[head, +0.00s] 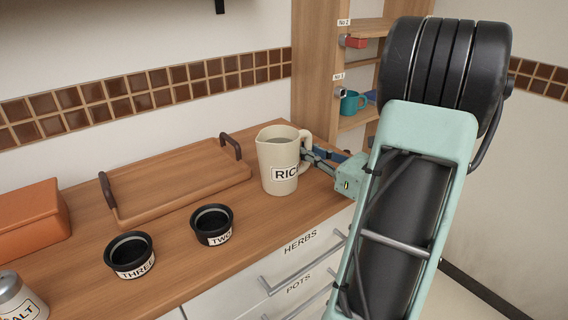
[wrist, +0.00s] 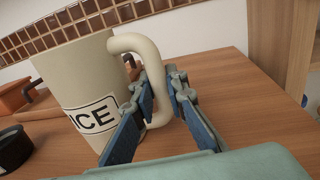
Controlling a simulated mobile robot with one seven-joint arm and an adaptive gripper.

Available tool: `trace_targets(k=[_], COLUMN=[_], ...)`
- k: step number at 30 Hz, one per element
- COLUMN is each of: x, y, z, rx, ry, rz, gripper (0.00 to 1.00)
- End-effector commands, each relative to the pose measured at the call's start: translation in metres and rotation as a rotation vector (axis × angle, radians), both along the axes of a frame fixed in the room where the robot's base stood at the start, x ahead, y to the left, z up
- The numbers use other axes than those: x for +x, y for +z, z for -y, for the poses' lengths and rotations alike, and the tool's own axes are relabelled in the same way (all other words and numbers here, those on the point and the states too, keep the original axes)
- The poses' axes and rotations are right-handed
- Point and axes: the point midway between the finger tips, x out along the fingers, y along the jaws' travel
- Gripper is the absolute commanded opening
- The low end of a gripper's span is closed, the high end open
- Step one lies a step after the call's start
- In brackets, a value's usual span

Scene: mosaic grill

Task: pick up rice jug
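The rice jug (head: 279,160) is a cream pitcher with a black-framed label, standing upright on the wooden counter in the head view. In the wrist view the jug (wrist: 80,85) fills the left side, with its handle (wrist: 155,75) toward me. My gripper (wrist: 160,82) has its two blue-padded fingers on either side of the handle, with a gap between them. In the head view my gripper (head: 318,156) is at the jug's right side, partly hidden by the handle. I cannot tell whether a finger touches the handle.
A wooden tray (head: 175,187) with dark handles lies behind and left of the jug. Black bowls labelled TWO (head: 212,225) and THREE (head: 130,255) stand in front of it. A shelf unit (head: 318,70) rises behind.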

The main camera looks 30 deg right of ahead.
Motion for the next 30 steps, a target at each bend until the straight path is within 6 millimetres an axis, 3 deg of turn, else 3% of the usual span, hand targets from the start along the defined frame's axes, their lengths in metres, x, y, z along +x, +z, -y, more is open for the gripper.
trace_targets(k=[19,26,30], x=[0.000,0.000,-0.019], y=[0.006,0.034,0.060], z=[0.000,0.000,-0.005], rx=[0.000,-0.003,-0.003], ry=[0.000,0.001,-0.003], rz=[0.003,0.005,0.005], gripper=[0.00,0.00,0.00])
